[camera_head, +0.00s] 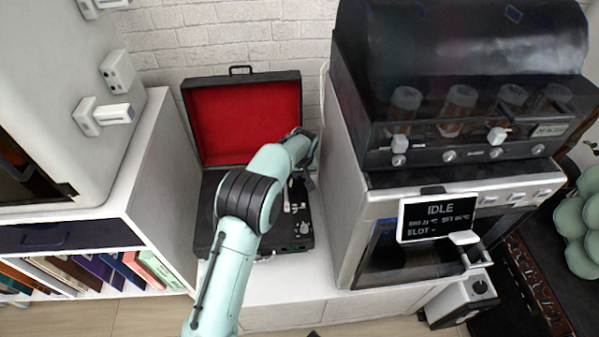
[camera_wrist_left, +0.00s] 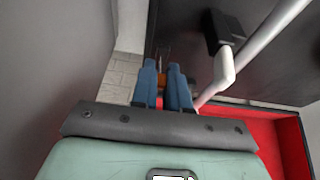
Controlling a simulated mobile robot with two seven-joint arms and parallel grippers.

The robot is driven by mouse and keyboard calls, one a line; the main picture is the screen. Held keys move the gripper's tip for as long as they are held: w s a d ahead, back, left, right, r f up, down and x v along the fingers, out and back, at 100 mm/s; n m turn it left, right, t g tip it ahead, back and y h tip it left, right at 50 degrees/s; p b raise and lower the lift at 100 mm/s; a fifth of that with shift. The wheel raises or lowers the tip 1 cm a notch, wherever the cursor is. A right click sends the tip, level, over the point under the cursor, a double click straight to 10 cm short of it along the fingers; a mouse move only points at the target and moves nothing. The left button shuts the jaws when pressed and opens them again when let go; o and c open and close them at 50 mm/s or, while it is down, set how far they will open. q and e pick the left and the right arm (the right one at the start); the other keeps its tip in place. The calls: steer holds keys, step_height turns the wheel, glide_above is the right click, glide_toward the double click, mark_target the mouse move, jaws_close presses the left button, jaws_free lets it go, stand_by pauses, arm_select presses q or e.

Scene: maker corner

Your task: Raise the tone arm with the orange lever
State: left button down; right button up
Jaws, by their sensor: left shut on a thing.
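The record player is an open black case with a red-lined lid (camera_head: 230,125), standing on a white cabinet in the head view. My left arm reaches over its deck, and the gripper's fingers are hidden there. In the left wrist view my left gripper's blue fingers (camera_wrist_left: 164,68) are nearly closed, with the small orange lever (camera_wrist_left: 162,79) between them. Only a little orange shows; the fingers cover the rest. The tone arm (camera_wrist_left: 227,65), a pale bent tube, runs just right of the fingers, beside a black block. Whether it is raised I cannot tell. My right gripper is not in view.
A grey-white machine with an "IDLE" screen (camera_head: 440,218) stands close on the right, with a dark-hooded unit (camera_head: 470,90) on top. A white shelf with books (camera_head: 100,268) stands on the left. A brick wall (camera_head: 225,45) is behind. The white cabinet top (camera_head: 285,287) is bare in front.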

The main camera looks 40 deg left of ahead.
arm_select(q)
steer(key=shift+w+a+g+h, duration=0.15)
steer(key=shift+a+g+h, duration=0.15)
steer(key=shift+g+h, duration=0.15)
steer(key=shift+w+f+h, duration=0.1)
steer(key=shift+h, duration=0.15)
steer(key=shift+a+g+h, duration=0.1)
steer(key=shift+g+h, duration=0.45)
steer(key=shift+h, duration=0.05)
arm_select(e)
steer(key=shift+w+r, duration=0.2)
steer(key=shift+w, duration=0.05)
arm_select(q)
steer(key=c, duration=1.1)
jaws_free()
